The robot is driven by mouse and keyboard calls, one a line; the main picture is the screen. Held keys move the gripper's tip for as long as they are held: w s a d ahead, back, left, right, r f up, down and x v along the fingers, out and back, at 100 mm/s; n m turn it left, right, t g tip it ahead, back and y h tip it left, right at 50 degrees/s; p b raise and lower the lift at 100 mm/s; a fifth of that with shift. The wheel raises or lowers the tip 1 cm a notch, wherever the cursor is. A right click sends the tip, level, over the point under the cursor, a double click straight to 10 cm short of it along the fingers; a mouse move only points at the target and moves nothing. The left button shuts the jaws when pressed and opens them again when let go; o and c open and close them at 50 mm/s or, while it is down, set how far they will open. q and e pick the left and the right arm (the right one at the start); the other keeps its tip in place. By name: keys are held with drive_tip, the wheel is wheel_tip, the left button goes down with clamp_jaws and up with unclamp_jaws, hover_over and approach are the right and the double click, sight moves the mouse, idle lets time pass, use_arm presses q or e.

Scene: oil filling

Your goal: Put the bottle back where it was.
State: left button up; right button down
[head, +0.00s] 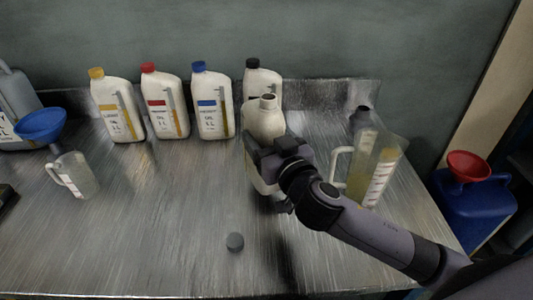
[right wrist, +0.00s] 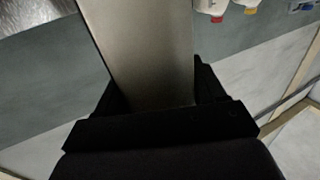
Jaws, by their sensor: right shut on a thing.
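My right gripper (head: 278,160) comes in from the right and is shut on a white bottle (head: 263,121) with an open, uncapped neck. The bottle stands close to upright; its lower part is partly hidden by the gripper, and I cannot tell whether its base touches the table. In the right wrist view the pale grey bottle surface (right wrist: 150,50) fills the space between the dark fingers. My left gripper is not in view.
Bottles with yellow (head: 117,108), red (head: 165,105), blue (head: 211,105) and black caps (head: 262,80) line the back. A jug of yellowish liquid (head: 378,168) stands right, a small jug (head: 75,177) and blue funnel (head: 40,124) left. The table's front middle is mostly clear.

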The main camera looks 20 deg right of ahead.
drive_tip(key=shift+f+b, duration=0.35)
drive_tip(key=shift+f, duration=1.65)
drive_tip(key=shift+f+b, duration=0.15)
drive_tip(key=shift+b, duration=0.15)
drive_tip(key=shift+c, duration=0.5)
unclamp_jaws()
drive_tip(key=s+d+b, duration=0.1)
drive_tip(key=s, duration=1.1)
drive_tip(key=shift+d, duration=0.2)
